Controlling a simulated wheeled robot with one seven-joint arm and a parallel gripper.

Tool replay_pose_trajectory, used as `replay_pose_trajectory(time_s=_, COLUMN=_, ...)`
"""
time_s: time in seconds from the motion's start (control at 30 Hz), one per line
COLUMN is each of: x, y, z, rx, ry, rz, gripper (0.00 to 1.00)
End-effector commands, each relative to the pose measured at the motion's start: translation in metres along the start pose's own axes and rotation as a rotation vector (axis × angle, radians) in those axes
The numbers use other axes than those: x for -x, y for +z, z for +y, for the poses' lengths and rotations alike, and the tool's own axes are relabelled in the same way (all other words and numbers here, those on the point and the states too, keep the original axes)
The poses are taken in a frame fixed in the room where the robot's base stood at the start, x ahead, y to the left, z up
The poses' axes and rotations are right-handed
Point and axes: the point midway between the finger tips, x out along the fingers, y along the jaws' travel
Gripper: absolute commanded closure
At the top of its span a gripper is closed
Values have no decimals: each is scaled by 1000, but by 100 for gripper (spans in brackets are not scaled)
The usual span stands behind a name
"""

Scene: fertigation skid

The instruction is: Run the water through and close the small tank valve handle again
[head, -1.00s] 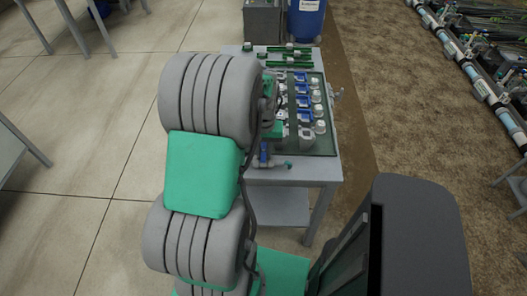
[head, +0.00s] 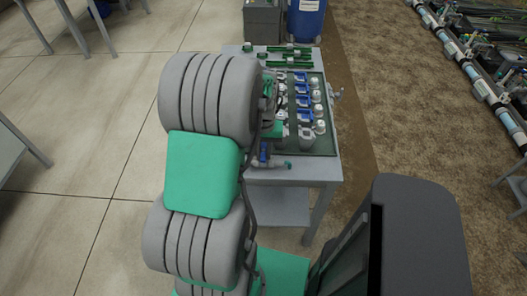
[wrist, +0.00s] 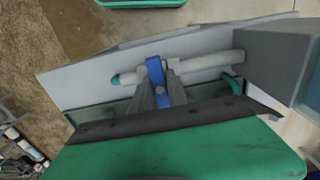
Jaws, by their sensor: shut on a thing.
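The small tank valve handle (wrist: 154,72) is blue and lies across a pale grey pipe (wrist: 205,63) in the wrist view. The pipe has a teal end at the left. My gripper (wrist: 160,93) is at the handle, its grey fingers closed around the handle's near part. In the head view the blue handle (head: 264,150) shows at the near edge of the skid table, beside my arm. The pipe's green-tipped end (head: 287,165) sticks out to the right of it. My arm hides the gripper's fingers there.
The grey table (head: 300,173) carries a dark green tray (head: 326,145) with several blue-and-white valves and white caps. A blue drum (head: 306,20) and a grey box (head: 262,22) stand behind it. Piping (head: 480,85) runs at the far right.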

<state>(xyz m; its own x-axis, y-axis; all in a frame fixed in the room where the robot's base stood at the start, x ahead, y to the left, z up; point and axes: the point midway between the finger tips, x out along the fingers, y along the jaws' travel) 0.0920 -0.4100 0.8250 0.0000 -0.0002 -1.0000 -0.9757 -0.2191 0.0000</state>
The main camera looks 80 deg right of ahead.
Motion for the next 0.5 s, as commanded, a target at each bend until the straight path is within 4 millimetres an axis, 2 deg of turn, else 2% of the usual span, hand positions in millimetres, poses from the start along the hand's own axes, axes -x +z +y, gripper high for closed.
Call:
replay_pose_trajectory(time_s=0.33, x=0, y=0, z=0, rx=18, ry=0, rz=-1, gripper=100)
replay_pose_trajectory(time_s=0.5, x=1, y=0, z=0, rx=304, ry=-1, rz=-2, gripper=100)
